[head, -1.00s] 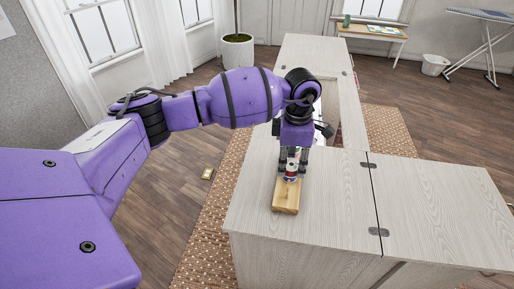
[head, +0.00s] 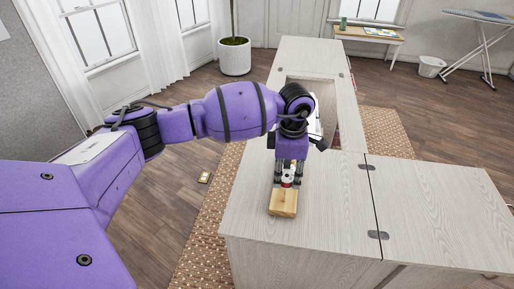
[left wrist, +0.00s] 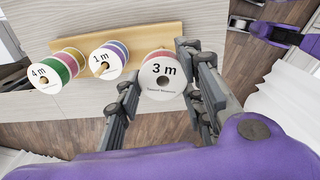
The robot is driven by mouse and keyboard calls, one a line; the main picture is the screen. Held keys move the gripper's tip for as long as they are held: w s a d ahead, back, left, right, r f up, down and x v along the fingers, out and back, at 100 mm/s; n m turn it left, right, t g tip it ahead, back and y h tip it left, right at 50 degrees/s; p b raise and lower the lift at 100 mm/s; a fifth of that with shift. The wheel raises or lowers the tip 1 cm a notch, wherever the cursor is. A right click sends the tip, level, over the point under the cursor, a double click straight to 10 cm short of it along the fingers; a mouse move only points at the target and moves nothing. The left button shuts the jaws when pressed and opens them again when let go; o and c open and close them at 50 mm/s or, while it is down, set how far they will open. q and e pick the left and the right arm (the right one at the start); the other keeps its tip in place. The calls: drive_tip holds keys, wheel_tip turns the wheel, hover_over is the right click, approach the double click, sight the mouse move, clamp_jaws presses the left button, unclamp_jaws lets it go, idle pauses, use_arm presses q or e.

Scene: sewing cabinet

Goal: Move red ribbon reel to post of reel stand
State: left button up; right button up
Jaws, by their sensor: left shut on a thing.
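The red ribbon reel (left wrist: 162,78), with a white face marked "3 m" and a pinkish-red edge, is between the fingers of my left gripper (left wrist: 158,72) in the left wrist view. The stand's wooden board also shows in the left wrist view (left wrist: 135,48), close behind the held reel. Whether a post is inside the reel is hidden.
A "4 m" reel (left wrist: 56,70) with green, yellow and red edges and a "1 m" reel (left wrist: 108,60) with a purple-blue edge are beside the held reel. The pale cabinet top (head: 325,215) is clear around the stand. An open well (head: 325,100) lies behind the gripper.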

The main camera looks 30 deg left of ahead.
use_arm(q)
drive_tip(key=shift+f, duration=0.5)
use_arm(e)
drive_tip(key=shift+s+a+f, duration=0.1)
drive_tip(key=shift+a+f, duration=0.1)
use_arm(q)
drive_tip(key=shift+f+b, duration=0.5)
drive_tip(key=shift+f, duration=0.4)
use_arm(e)
drive_tip(key=shift+s+d+f, duration=0.25)
drive_tip(key=shift+s+f, duration=0.2)
drive_tip(key=shift+f, duration=0.1)
use_arm(q)
drive_tip(key=o, duration=1.1)
use_arm(e)
drive_tip(key=shift+a, duration=0.25)
use_arm(q)
drive_tip(key=shift+r, duration=0.1)
wheel_tip(320, 180, up, 12)
drive_tip(key=shift+f, duration=0.1)
use_arm(e)
drive_tip(key=shift+d, duration=0.15)
drive_tip(key=shift+w, duration=0.1)
